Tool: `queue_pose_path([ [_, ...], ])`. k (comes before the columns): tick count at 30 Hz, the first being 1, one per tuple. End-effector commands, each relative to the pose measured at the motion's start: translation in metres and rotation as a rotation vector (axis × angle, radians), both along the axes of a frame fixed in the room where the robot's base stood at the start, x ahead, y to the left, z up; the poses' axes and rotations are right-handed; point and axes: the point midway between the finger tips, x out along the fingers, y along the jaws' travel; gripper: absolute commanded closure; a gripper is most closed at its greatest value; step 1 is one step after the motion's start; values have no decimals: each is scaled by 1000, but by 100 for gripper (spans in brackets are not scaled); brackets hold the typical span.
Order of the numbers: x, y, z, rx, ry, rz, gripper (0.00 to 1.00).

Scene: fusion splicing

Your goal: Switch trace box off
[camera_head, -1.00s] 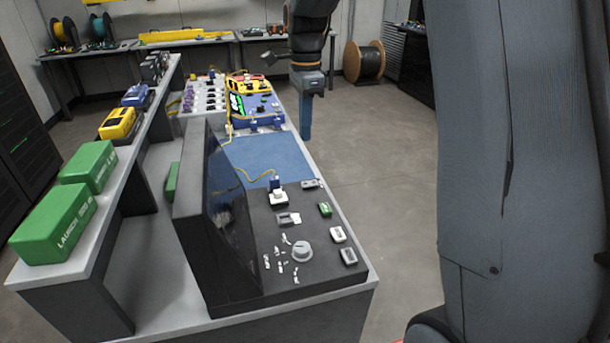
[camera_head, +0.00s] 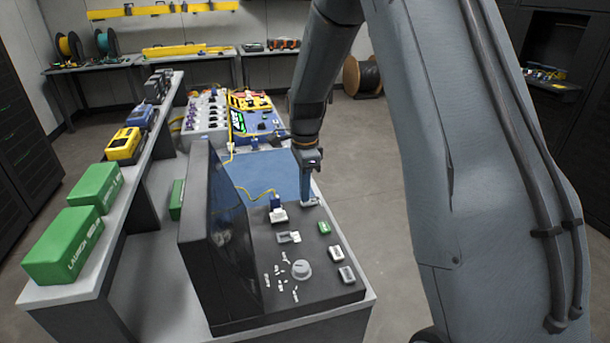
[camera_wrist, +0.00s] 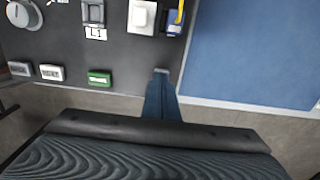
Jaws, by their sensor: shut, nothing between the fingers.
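A black console with a dark screen (camera_head: 229,230) and a sloping control panel (camera_head: 262,236) stands on the bench; I cannot read a label naming it the trace box. My gripper (camera_head: 307,197) is shut and empty, pointing down at the panel's far right corner. A small grey switch (camera_head: 314,203) lies at its tips; whether they touch cannot be told. In the wrist view the closed blue fingers (camera_wrist: 162,78) cover most of that switch. A green button (camera_head: 324,228) is nearer on the panel and also shows in the wrist view (camera_wrist: 99,78).
A grey knob (camera_head: 301,269), two pale buttons (camera_head: 341,264) and a white socket piece (camera_head: 278,215) with a yellow cable sit on the panel. A blue mat (camera_head: 262,172) lies behind it. Green boxes (camera_head: 63,243) stand on the left shelf.

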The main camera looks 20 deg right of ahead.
Motion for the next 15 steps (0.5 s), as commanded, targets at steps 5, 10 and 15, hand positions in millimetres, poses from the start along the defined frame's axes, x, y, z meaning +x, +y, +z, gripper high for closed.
queue_pose_path([
  [5, 0, 0, -9, 0, -1, 0, 100],
  [10, 0, 0, -10, 0, -1, 0, 100],
  [15, 0, 0, -11, 0, -1, 0, 100],
])
